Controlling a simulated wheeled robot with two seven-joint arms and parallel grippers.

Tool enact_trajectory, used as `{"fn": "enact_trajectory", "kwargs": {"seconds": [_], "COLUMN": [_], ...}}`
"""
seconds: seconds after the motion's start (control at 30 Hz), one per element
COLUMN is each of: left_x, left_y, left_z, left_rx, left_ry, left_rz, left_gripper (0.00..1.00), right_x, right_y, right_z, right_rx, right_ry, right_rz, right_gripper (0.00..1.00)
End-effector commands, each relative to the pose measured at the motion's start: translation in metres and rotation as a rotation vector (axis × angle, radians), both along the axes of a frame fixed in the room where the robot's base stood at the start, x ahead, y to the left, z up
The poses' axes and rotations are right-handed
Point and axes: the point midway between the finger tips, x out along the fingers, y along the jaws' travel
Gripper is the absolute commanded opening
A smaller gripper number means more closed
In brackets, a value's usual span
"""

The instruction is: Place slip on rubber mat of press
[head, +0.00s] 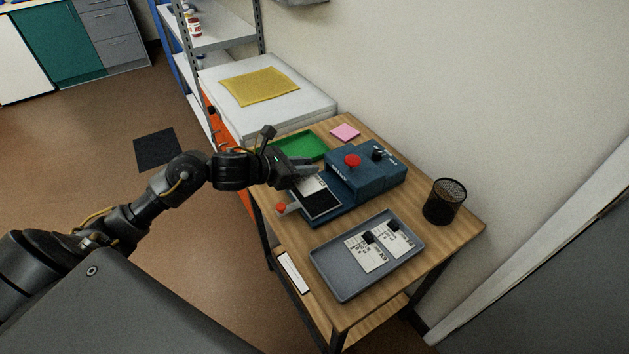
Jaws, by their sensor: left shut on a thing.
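The blue press (368,178) with a red button stands on the wooden table. Its black rubber mat (322,205) lies on the low front part of the press. My left gripper (303,172) is shut on a white slip (313,184) at the far left side of the press. The slip is over the far part of the mat; I cannot tell if it touches the mat. The gripper hides part of the slip. My right gripper is not in view.
A grey tray (332,285) with two more printed slips stands at the table's near side. A black mesh cup (444,202) is at right. A green tray (300,146) and a pink notepad (345,132) lie behind. A red-tipped lever (283,208) sits at the press's left.

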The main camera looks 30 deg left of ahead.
Motion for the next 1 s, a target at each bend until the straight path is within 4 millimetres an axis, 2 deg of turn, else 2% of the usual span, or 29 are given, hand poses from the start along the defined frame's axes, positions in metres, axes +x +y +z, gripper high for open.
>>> {"fn": "enact_trajectory", "kwargs": {"seconds": [0.03,0.13,0.33,0.47,0.7,1.0], "left_x": [0.006,0.012,0.015,0.018,0.022,0.022], "left_y": [-0.003,-0.007,-0.009,-0.011,-0.014,-0.013], "left_z": [-0.011,-0.019,-0.021,-0.028,-0.062,-0.062], "left_rx": [-0.003,-0.001,0.0,-0.001,-0.002,0.0], "left_ry": [-0.002,-0.002,-0.003,-0.002,0.001,-0.001], "left_rz": [0.002,0.002,0.001,0.002,0.003,0.002], "left_gripper": [0.0,0.0,0.0,0.0,0.0,0.0], "right_x": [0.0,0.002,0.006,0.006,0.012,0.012], "right_y": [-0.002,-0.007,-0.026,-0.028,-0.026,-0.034], "right_z": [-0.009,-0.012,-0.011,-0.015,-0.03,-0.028], "right_rx": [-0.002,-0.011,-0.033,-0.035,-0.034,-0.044], "right_ry": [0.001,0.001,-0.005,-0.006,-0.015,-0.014], "right_rz": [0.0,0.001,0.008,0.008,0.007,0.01], "right_gripper": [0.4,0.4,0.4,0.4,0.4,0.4]}}
